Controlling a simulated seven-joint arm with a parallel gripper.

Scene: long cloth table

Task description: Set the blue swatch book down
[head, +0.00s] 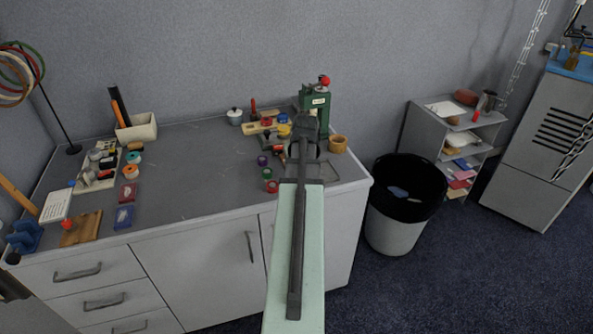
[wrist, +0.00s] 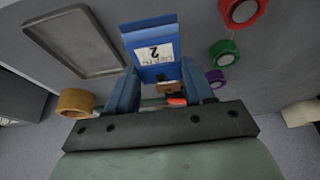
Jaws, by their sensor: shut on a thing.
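The blue swatch book (wrist: 142,36) shows in the wrist view, with a white label marked 2. My gripper (wrist: 163,82) is shut on it, with one blue-grey finger on each side of its near end. The book extends past the fingertips over the grey table top; I cannot tell whether it touches the table. In the head view my own arm hides the book and the fingers, above the table's right part.
An empty grey tray (wrist: 78,42) lies left of the book in the wrist view. Red (wrist: 240,12), green (wrist: 224,52) and purple (wrist: 216,78) tape rolls are on its right. A wooden cup (head: 337,144) stands near the right edge. The table's middle (head: 200,175) is clear.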

